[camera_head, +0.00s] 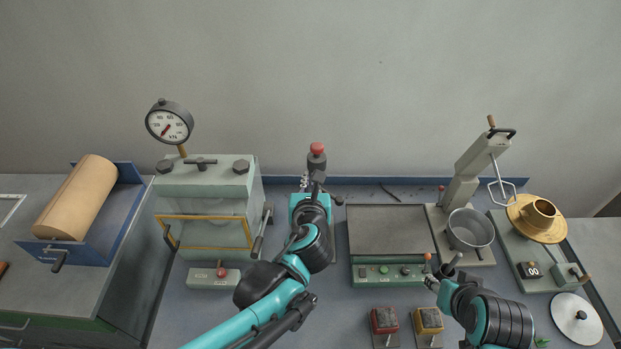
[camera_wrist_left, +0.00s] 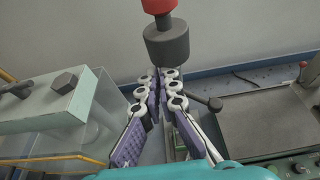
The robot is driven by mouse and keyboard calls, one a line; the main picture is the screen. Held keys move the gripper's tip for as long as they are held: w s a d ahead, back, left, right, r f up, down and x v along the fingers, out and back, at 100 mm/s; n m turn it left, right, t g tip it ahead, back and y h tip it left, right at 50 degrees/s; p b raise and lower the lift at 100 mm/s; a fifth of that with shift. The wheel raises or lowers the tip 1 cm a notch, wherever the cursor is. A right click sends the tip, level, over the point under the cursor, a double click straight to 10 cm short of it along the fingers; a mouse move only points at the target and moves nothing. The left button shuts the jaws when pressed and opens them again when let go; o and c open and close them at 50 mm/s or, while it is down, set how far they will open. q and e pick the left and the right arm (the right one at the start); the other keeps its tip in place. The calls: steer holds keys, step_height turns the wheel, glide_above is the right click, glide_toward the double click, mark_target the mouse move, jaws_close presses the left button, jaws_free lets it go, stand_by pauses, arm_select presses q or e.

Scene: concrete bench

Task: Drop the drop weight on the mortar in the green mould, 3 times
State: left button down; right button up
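The drop weight, a dark cylinder with a red knob, stands at mid-bench in the head view (camera_head: 317,158) and at the top of the left wrist view (camera_wrist_left: 167,42). My left gripper (camera_head: 314,186) is just below and in front of it. In the left wrist view, its fingers (camera_wrist_left: 158,84) are close together, with a thin dark part between them. Whether they press on it is unclear. A black bar with a ball end (camera_wrist_left: 215,103) sticks out to the right. The mould and mortar under the weight are hidden by my arm. My right gripper (camera_head: 446,268) is beside the green control box, its fingers too small to judge.
A red mould (camera_head: 385,320) and a yellow mould (camera_head: 429,320) stand at the front. A flat grey table (camera_head: 390,228) is right of my left gripper, a press with a dial (camera_head: 205,190) left. A mixer with a bowl (camera_head: 470,228) and a brass flow table (camera_head: 535,218) stand farther right.

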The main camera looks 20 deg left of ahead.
arm_select(q)
steer(key=shift+w+d+r, duration=0.1)
steer(key=shift+w+r, duration=0.15)
steer(key=shift+r, duration=0.1)
step_height(320, 180, down, 5)
steer(key=b, duration=0.4)
arm_select(e)
step_height(320, 180, down, 4)
arm_select(q)
steer(key=p+v, duration=0.4)
steer(key=v, duration=0.6)
steer(key=shift+s, duration=0.3)
arm_select(e)
steer(key=shift+s+a+r, duration=0.15)
steer(key=shift+r, duration=0.9)
steer(key=shift+s+a+r, duration=0.15)
steer(key=shift+r, duration=0.9)
